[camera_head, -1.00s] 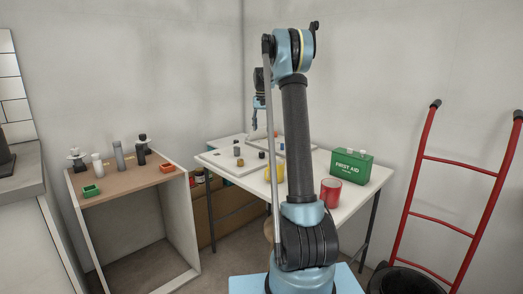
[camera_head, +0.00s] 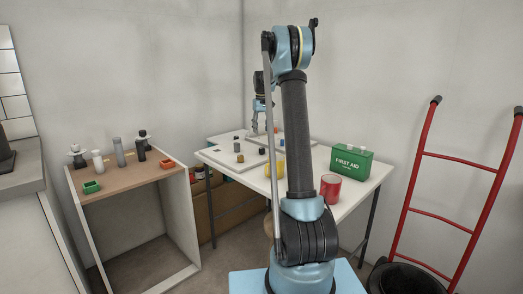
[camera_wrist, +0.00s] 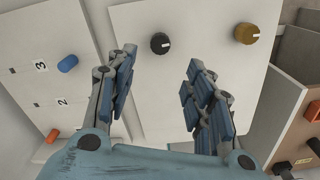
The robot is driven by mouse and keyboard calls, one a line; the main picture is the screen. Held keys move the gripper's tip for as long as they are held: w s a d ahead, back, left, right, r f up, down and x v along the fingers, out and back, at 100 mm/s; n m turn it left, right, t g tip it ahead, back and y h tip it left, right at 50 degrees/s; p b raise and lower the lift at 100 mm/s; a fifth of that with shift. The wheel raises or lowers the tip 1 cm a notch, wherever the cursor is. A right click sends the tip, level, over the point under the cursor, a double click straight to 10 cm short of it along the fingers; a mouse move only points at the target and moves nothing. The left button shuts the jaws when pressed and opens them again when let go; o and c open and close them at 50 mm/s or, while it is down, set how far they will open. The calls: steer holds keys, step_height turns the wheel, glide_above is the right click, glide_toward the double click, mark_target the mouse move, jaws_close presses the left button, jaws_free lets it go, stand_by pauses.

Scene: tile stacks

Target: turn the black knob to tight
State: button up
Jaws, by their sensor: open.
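The black knob (camera_wrist: 160,43) is round with a light mark on its face and sits on a pale panel (camera_wrist: 199,18) in the wrist view. My gripper (camera_wrist: 161,57) is open and empty, its two jointed fingers spread on either side below the knob in the picture. The knob shows in the gap beyond the fingertips, and I see no contact. In the head view my gripper (camera_head: 262,130) hangs over the boards on the white table. I cannot tell the black knob apart from the other small knobs there. The panel's tight mark is not readable.
A brass knob (camera_wrist: 246,33) is right of the black one. A blue knob (camera_wrist: 67,63) and an orange knob (camera_wrist: 52,135) sit on a numbered panel at left. A green first aid box (camera_head: 352,161) and a red cup (camera_head: 331,187) stand on the table (camera_head: 345,206).

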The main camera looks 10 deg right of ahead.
mark_target(262, 151)
step_height(262, 151, down, 11)
steer(key=shift+r, duration=0.1)
stand_by(0.3)
steer(key=shift+c, duration=0.4)
steer(key=c, duration=1)
